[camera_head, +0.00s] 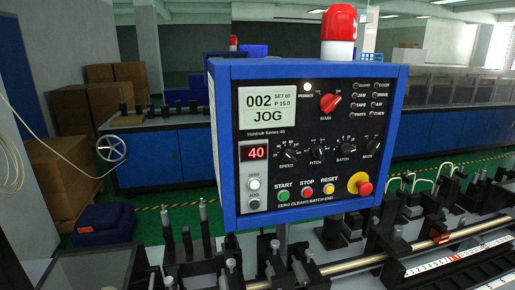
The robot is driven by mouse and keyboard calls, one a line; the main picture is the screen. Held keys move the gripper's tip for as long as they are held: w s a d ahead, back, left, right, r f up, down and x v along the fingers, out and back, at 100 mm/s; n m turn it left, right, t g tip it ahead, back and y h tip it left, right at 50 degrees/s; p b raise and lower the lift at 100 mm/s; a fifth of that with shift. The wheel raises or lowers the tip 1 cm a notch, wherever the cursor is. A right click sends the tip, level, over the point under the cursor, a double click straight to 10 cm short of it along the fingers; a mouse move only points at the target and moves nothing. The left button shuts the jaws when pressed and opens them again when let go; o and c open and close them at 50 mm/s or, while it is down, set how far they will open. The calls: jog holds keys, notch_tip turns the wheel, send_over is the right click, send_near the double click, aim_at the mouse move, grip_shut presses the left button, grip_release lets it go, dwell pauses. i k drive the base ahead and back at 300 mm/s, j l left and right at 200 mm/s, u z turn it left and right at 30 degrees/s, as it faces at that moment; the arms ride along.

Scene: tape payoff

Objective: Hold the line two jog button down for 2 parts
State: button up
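A blue control box with a black panel (313,118) faces me in the middle of the head view. Its display (267,113) reads "002", "SET 60", "P 15.0" and "JOG". A small dark jog button (254,204) with a grey rim sits at the panel's lower left, under the white zero button (254,184). Nothing visible covers or touches the jog button. No marking that I can read says which line this box belongs to. My gripper is not in view.
Green start (284,196), red stop (306,192) and yellow reset (328,188) buttons sit right of the jog button. A red emergency knob (362,186) sticks out at the lower right. Machine rails and clamps (345,264) run below the box.

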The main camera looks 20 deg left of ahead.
aim_at(254, 204)
jog(key=u, duration=1)
